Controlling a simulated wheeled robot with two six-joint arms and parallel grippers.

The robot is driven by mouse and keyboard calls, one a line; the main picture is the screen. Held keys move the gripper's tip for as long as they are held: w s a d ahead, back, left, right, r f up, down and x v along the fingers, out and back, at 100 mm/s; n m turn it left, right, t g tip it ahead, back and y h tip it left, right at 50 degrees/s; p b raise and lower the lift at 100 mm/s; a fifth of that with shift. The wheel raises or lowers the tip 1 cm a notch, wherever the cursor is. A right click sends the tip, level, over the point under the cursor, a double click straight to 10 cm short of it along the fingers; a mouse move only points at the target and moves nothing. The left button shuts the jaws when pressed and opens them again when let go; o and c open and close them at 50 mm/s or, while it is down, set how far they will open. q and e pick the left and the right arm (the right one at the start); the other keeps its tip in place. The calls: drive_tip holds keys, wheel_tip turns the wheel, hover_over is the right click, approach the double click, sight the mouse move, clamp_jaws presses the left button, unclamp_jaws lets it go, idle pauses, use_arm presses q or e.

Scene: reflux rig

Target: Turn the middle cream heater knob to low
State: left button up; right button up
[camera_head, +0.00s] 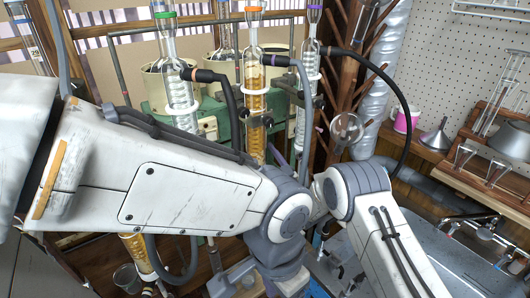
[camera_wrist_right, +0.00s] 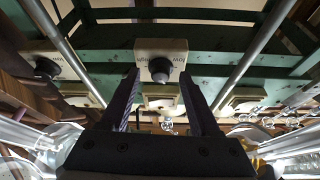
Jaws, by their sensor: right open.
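The middle cream heater's dark round knob (camera_wrist_right: 160,69) sits on a cream panel (camera_wrist_right: 180,47) in the right wrist view. The panel's lettering appears upside down, with what looks like "Low" at the right and "High" at the left. My right gripper (camera_wrist_right: 161,92) is open, with one finger on each side of the knob's line. The knob shows between the fingertips; I cannot tell whether they touch it. In the head view, white and grey arm links cover the lower middle, and I cannot make out either gripper there.
Another cream panel with a dark knob (camera_wrist_right: 46,67) is at the left in the wrist view. Green rails (camera_wrist_right: 105,37) and metal rods run close by. In the head view, glass condensers (camera_head: 254,85) and dark hoses stand behind my arm. A pink mug (camera_head: 406,120) is at the right.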

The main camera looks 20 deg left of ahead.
clamp_jaws()
drive_tip(key=n+g+b, duration=0.1)
drive_tip(key=n+b, duration=0.1)
drive_tip(key=b, duration=0.1)
drive_tip(key=n+g+y+b, duration=0.1)
drive_tip(key=n+b, duration=0.2)
drive_tip(key=n+g+y+b, duration=0.1)
drive_tip(key=n+b, duration=0.2)
drive_tip(key=shift+w+d+g+b, duration=0.25)
drive_tip(key=shift+g+b, duration=0.05)
drive_tip(key=shift+b, duration=0.05)
unclamp_jaws()
drive_tip(key=b+v, duration=0.2)
drive_tip(key=v, duration=0.8)
drive_tip(key=shift+d, duration=0.2)
